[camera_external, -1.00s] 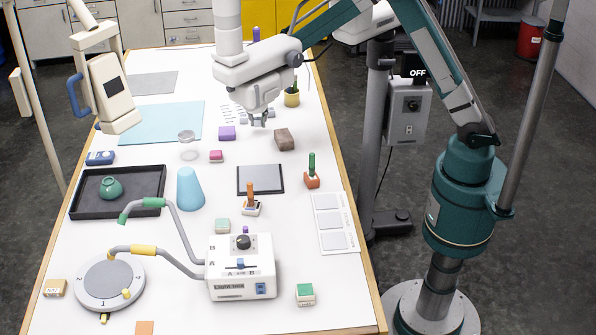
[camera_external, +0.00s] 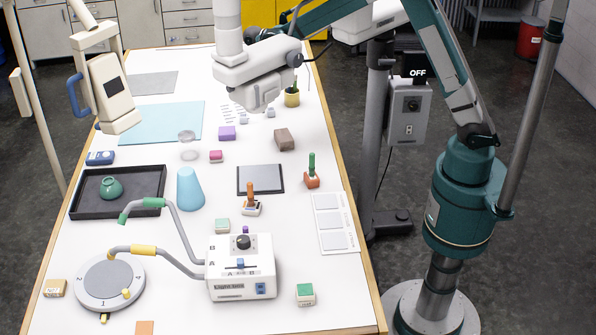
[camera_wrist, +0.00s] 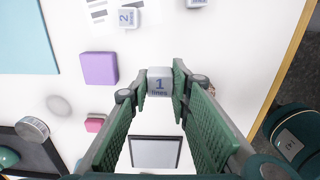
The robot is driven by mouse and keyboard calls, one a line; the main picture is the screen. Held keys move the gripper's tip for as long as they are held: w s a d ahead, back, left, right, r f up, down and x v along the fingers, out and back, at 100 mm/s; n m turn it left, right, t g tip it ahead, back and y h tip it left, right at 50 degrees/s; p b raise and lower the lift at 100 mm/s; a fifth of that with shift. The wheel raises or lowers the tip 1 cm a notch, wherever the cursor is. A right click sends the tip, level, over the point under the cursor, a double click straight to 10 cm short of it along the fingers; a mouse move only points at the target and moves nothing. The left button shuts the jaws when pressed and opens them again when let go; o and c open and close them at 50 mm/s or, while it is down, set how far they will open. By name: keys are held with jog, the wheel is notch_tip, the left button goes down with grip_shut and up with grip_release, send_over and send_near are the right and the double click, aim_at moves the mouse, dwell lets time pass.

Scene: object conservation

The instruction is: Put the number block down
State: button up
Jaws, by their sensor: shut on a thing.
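The number block (camera_wrist: 159,82), a small grey cube marked "1 lines", sits between the fingertips of my gripper (camera_wrist: 159,80) in the wrist view. My gripper is shut on it, a pad on each side. In the external view my fingers and the held block are hidden behind the wrist housing. A second cube marked "2 lines" (camera_wrist: 127,18) lies on the white table at the top left of the wrist view. Another grey cube (camera_wrist: 197,3) is cut off by the top edge.
A purple block (camera_wrist: 99,68) and a pink block (camera_wrist: 94,125) lie left of my gripper. A brown block (camera_external: 284,139) and a dark-framed grey plate (camera_external: 260,179) are on the table. A printed sheet (camera_wrist: 98,10) lies near the cubes. Bare white table surrounds the purple block.

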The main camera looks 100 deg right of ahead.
jog(key=shift+s, duration=0.1)
notch_tip(320, 180, up, 5)
jog(key=p, duration=0.1)
send_over(284, 135)
jog(key=shift+d+f, duration=0.1)
dwell(0.4)
jog(key=shift+f, duration=0.15)
jog(key=shift+f, duration=2.8)
jog(key=shift+f, duration=2.1)
jog(key=shift+f, duration=0.15)
jog(key=o, duration=0.8)
